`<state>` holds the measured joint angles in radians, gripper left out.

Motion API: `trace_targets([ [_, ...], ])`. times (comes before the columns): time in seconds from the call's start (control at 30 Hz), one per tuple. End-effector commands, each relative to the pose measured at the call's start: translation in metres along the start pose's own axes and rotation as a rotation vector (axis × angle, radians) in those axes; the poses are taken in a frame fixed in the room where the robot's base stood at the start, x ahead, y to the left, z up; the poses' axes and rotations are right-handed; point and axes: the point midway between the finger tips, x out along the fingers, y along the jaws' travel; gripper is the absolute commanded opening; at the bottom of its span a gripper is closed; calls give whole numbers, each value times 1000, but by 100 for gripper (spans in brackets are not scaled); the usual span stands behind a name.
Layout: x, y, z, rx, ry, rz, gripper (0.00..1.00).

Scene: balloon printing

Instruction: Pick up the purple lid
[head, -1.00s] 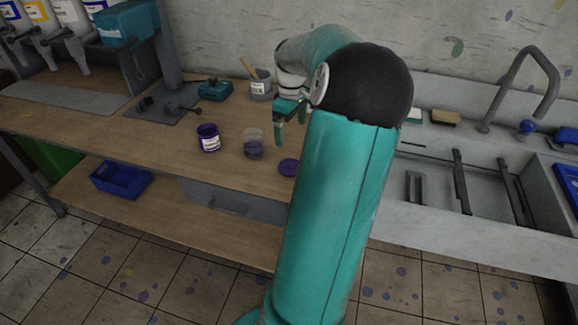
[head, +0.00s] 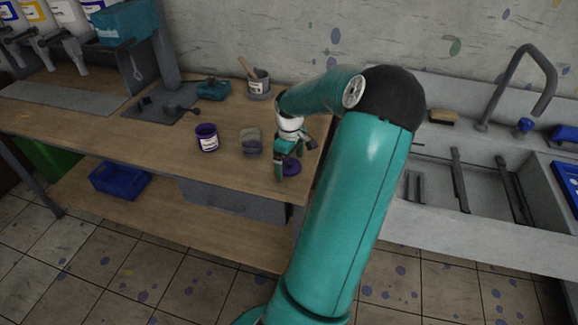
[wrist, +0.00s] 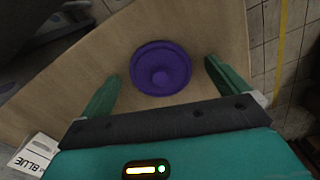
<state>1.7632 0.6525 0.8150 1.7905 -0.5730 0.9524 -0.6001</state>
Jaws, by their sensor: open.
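The purple lid (head: 292,168) lies flat on the wooden table near its right front corner, partly hidden behind my gripper in the head view. In the wrist view the round purple lid (wrist: 160,68) sits ahead of and between the two green fingers, a little beyond the tips. My gripper (head: 283,170) is above the table at the lid, fingers pointing down. In the wrist view my gripper (wrist: 160,82) is open and empty, with a finger on each side of the lid and a gap to it.
A purple labelled jar (head: 207,138) and a grey-purple clear container (head: 251,142) stand left of the lid. A grey pot with a brush (head: 258,85) stands behind. The sink (head: 450,185) is to the right. The table's front edge is close to the lid.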

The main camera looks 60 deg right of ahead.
Motion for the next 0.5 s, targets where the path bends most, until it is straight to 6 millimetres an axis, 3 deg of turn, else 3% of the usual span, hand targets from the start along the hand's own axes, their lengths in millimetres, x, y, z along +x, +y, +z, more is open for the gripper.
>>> trace_targets([
  [0.17, 0, 0, 0, 0, 0, 1, 100],
  [0.4, 0, 0, 0, 0, 0, 1, 55],
  [0.5, 0, 0, 0, 0, 0, 1, 52],
])
